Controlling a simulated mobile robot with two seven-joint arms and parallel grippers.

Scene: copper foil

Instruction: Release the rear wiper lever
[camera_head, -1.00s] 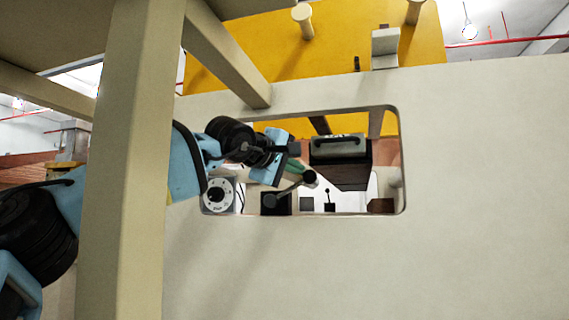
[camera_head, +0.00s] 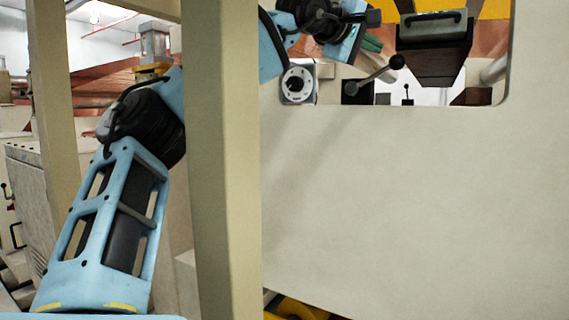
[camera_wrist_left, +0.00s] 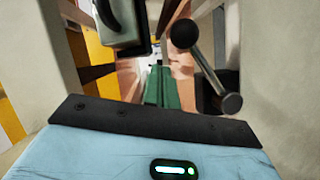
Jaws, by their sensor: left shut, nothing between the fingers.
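A lever (camera_head: 375,75) with a grey rod and a dark ball knob (camera_head: 397,61) stands on a black block in the wall opening. It leans up and to the right in the head view. My left gripper (camera_head: 373,44) has green fingers, is shut and empty, and sits just up and left of the knob. In the left wrist view, the fingers (camera_wrist_left: 160,87) are together and the lever (camera_wrist_left: 208,67) is to their right, knob at the upper left end of its rod. I see a gap between fingers and lever in that picture. My right gripper is not in view.
A dark box with a handle (camera_head: 435,50) is right of the knob in the head view; it also shows at upper left in the left wrist view (camera_wrist_left: 122,22). A round dial (camera_head: 297,85) and small lever (camera_head: 407,96) are nearby. The pale panel (camera_head: 400,200) borders the opening.

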